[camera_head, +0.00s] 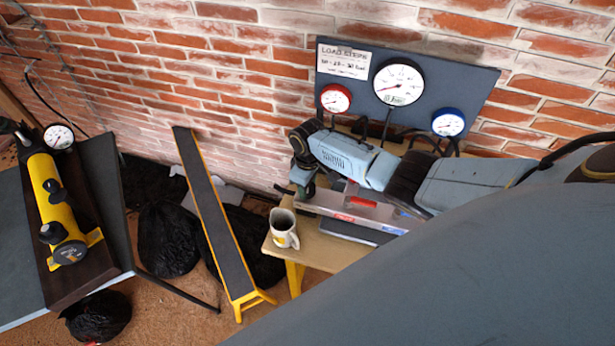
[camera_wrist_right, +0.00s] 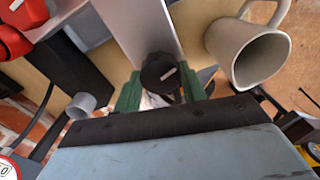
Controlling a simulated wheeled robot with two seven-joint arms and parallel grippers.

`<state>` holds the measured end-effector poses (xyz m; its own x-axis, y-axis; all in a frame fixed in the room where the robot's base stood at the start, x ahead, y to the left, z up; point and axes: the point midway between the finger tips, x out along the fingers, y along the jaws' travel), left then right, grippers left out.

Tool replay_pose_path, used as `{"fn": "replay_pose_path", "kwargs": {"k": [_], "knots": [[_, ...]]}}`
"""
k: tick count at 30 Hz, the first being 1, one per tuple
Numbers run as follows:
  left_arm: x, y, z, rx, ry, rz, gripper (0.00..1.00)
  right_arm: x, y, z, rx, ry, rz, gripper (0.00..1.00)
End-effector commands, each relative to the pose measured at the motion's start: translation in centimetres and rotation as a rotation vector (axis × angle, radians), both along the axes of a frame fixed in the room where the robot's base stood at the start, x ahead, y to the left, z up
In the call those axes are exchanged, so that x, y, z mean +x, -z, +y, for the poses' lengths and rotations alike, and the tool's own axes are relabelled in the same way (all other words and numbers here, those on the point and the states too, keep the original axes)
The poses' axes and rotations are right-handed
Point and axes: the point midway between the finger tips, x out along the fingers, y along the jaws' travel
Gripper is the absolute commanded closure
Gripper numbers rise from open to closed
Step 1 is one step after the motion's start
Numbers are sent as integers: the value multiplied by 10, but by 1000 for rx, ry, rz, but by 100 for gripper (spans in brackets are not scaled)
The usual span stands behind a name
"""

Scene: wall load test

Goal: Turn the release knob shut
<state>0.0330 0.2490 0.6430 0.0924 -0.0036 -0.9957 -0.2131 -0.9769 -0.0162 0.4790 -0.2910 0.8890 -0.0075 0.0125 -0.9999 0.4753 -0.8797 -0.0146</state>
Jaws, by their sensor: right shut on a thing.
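The release knob (camera_wrist_right: 158,72) is black and round with a short white mark, tilted in the right wrist view. It sits at the end of a silver bar-like body (camera_wrist_right: 140,28). The green fingers of my right gripper (camera_wrist_right: 160,92) stand on both sides of the knob, shut on it. In the head view my right gripper (camera_head: 305,188) is at the left end of the silver body (camera_head: 345,206) on a wooden bench (camera_head: 325,248); the knob is hidden there. My left gripper is not in view.
A grey mug (camera_head: 284,230) stands close beside my right gripper; it also shows in the wrist view (camera_wrist_right: 250,55). A gauge panel (camera_head: 455,85) stands behind. A dark plank on yellow legs (camera_head: 215,210) and a yellow pump (camera_head: 48,190) are to the left.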

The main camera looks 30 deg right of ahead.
Motion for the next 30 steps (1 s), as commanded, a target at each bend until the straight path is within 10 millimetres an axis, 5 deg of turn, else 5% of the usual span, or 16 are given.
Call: {"fn": "replay_pose_path", "kwargs": {"k": [12, 30], "knots": [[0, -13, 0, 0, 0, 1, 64, 0, -1, 0, 1, 230, 1, 82], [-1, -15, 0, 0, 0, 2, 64, 1, 0, 0, 0, 277, -1, 82]]}}
